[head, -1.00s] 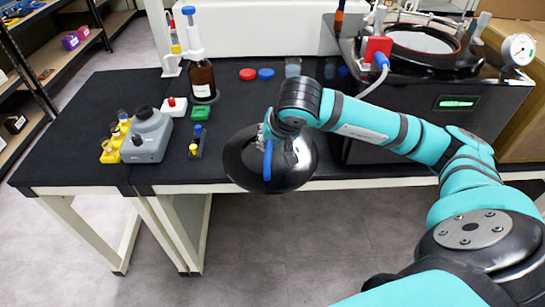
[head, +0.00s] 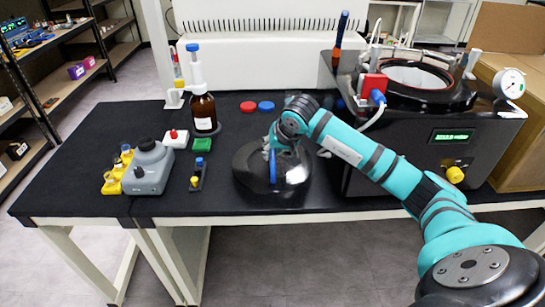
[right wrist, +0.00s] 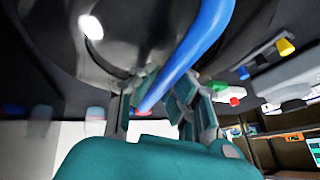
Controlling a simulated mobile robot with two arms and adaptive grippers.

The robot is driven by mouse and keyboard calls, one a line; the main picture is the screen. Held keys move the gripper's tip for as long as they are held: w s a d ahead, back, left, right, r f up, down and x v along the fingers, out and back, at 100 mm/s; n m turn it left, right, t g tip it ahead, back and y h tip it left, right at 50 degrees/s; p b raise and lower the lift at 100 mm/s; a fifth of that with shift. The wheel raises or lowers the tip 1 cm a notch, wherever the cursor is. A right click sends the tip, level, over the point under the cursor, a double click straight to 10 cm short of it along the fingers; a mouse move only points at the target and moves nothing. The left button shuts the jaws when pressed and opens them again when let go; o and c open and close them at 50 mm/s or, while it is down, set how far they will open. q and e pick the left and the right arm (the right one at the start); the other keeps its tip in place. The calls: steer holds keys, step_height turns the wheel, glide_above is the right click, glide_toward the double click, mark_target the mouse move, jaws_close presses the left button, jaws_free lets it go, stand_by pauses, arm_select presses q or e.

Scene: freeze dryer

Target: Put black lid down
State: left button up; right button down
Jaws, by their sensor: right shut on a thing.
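The black lid (head: 249,183) is a round, glossy dome with a blue handle (head: 272,168). It is at or close above the black bench top, near the front edge; I cannot tell whether it touches. My right gripper (head: 270,147) is shut on the blue handle. In the right wrist view the fingers (right wrist: 155,100) are around the end of the blue handle (right wrist: 200,40), with the dark lid (right wrist: 140,35) behind it. My left gripper is not in view.
The freeze dryer (head: 420,150) with its open round chamber stands to the right. The bench's front left (head: 75,180) is clear.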

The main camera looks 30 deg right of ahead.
steer(key=shift+w+d+r, duration=0.1)
steer(key=shift+w+d, duration=0.05)
steer(key=shift+w, duration=0.1)
step_height(320, 180, down, 4)
steer(key=shift+w+d+r+p, duration=0.1)
steer(key=shift+r+p, duration=0.1)
steer(key=shift+p, duration=0.3)
steer(key=c, duration=1.9)
jaws_free()
steer(key=shift+f, duration=0.2)
steer(key=o, duration=0.5)
steer(key=shift+c, duration=0.2)
steer(key=shift+r, duration=0.1)
